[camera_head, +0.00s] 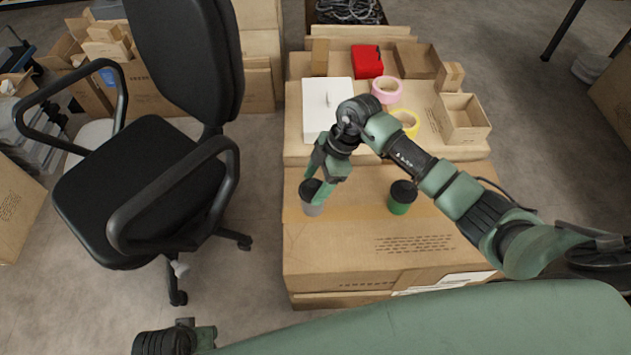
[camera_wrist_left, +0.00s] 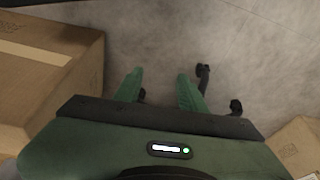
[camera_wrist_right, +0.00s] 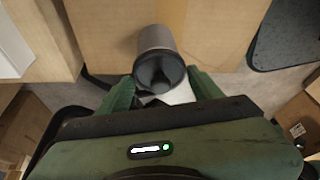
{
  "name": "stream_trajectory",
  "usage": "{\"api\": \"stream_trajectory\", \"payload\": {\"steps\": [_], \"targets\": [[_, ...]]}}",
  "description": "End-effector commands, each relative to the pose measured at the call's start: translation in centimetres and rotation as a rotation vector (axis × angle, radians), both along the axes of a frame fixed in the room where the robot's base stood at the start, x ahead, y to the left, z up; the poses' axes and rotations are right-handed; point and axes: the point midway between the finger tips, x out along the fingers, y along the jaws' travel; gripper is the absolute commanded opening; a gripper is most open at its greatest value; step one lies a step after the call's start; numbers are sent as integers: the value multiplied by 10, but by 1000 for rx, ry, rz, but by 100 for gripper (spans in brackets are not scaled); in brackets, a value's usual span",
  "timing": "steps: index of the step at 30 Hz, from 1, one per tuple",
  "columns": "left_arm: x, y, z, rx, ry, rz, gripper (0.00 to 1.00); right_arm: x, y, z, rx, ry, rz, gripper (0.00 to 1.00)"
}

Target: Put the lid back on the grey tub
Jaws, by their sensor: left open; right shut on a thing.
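The grey tub (camera_head: 312,209) stands near the left edge of the large carton top. Its black lid (camera_head: 309,188) is at its mouth, between the fingers of my right gripper (camera_head: 318,182). In the right wrist view the grey tub (camera_wrist_right: 155,38) shows beyond the dark lid (camera_wrist_right: 160,72), which my right gripper (camera_wrist_right: 160,88) is shut on. Lid and tub look in line, but I cannot tell whether the lid is fully seated. My left gripper (camera_wrist_left: 158,88) is open and empty above the floor.
A green tub with a black lid (camera_head: 402,198) stands to the right on the same carton (camera_head: 350,250). Behind are a white box (camera_head: 318,100), tape rolls (camera_head: 387,90), a red box (camera_head: 367,61) and an open small carton (camera_head: 461,118). A black office chair (camera_head: 150,185) stands left.

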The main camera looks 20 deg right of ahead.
Motion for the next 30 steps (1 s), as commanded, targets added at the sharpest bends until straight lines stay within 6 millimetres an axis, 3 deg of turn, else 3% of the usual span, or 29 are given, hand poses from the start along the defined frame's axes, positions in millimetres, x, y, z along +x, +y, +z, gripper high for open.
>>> {"api": "stream_trajectory", "payload": {"steps": [30], "targets": [[-4,0,-19,1,10,-1,41,0,0,-3,0,1,0,28]]}}
